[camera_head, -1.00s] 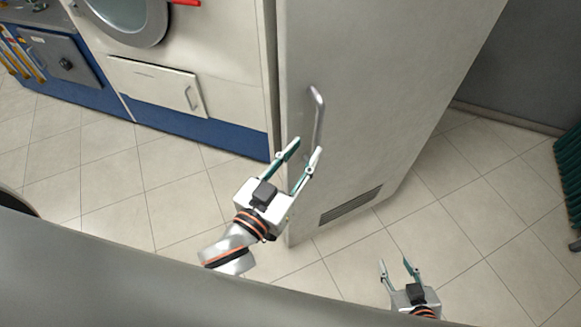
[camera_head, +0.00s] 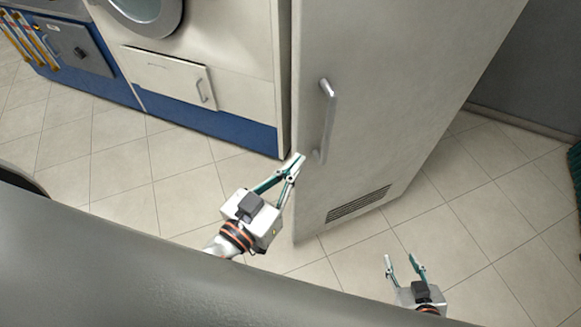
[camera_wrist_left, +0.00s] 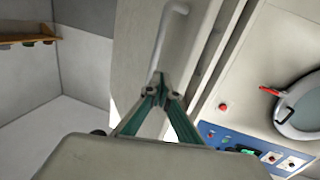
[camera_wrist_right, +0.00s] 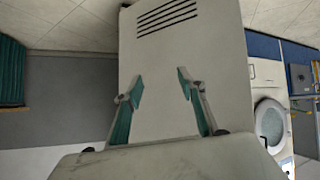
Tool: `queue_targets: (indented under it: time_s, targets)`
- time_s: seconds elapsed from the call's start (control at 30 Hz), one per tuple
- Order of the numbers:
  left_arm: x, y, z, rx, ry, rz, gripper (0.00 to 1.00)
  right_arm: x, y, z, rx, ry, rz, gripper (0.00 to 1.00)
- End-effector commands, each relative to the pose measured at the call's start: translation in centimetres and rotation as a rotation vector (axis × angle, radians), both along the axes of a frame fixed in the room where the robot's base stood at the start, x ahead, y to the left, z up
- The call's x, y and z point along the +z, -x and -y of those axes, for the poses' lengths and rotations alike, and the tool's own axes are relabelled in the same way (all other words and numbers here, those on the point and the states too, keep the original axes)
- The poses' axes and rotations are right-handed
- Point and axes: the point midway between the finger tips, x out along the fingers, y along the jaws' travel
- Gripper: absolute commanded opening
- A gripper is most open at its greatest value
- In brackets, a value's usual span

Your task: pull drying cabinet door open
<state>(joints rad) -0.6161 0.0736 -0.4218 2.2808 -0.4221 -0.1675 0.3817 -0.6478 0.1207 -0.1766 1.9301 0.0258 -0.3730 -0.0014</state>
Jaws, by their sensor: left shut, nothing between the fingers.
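The drying cabinet is the tall pale grey unit whose door (camera_head: 360,110) fills the upper middle of the head view. The door looks shut or nearly so; I cannot tell exactly. Its upright metal handle (camera_head: 327,122) is near the door's left edge, and it also shows in the left wrist view (camera_wrist_left: 167,28). My left gripper (camera_head: 295,165) is shut and empty, with its tips just left of the handle's lower end, apart from the handle. My right gripper (camera_head: 403,258) is open and empty, low in front of the cabinet, near its vent (camera_head: 357,203).
A white and blue machine (camera_head: 210,60) with a round glass door stands left of the cabinet. A blue cabinet (camera_head: 72,47) is further left. A dark green object (camera_head: 573,172) is at the right edge. The tiled floor in front is clear.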

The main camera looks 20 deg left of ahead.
Motion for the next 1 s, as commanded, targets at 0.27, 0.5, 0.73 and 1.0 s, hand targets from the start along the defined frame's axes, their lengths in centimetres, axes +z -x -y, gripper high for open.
queue_targets:
  time_s: [0.27, 0.5, 0.73, 1.0]
  targets:
    - [-10.2, -4.7, -4.4, -0.021, 0.183, -0.207, 0.0, -0.6, -3.2, -1.4, 0.021, -0.018, 0.102, 0.4]
    - [-16.8, -7.6, -7.3, -0.065, 0.344, -0.4, 0.0, -1.1, -4.5, -2.5, 0.037, -0.035, 0.156, 0.4]
    - [-22.0, -9.5, -9.7, -0.132, 0.506, -0.587, 0.0, -2.8, -4.8, -3.5, 0.049, -0.052, 0.177, 0.4]
    - [-26.1, -10.7, -12.3, -0.255, 0.731, -0.807, 0.0, -6.1, -4.1, -4.6, 0.062, -0.077, 0.159, 0.4]
